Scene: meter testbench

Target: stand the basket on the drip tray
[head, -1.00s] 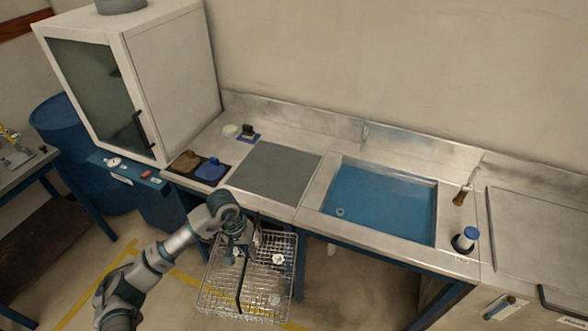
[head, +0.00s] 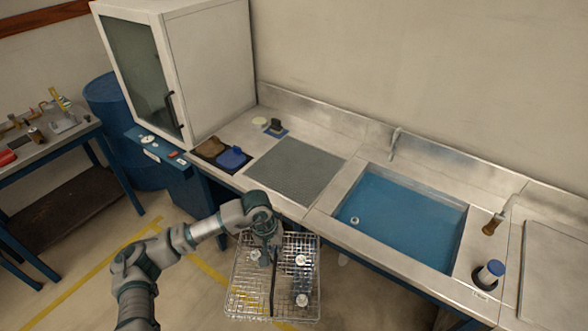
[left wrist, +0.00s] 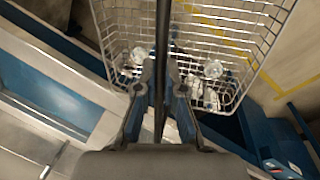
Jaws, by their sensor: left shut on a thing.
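The wire basket (head: 240,297) hangs from my left gripper (head: 270,252) in front of the counter, above the floor. My left gripper is shut on the basket's dark handle bar, which also shows in the left wrist view (left wrist: 162,60). Several small meter parts with pale tops (head: 301,260) are inside the basket. In the left wrist view the basket's wire wall (left wrist: 235,20) fills the top. The grey ribbed drip tray (head: 297,170) lies flat and bare on the counter, left of the sink, beyond the basket. My right gripper is not in view.
The blue-filled sink (head: 400,220) is right of the tray. A brown and a blue pad (head: 233,158) lie left of it. A white cabinet (head: 205,75) stands at the back left. A bottle with a blue cap (head: 490,273) stands right of the sink.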

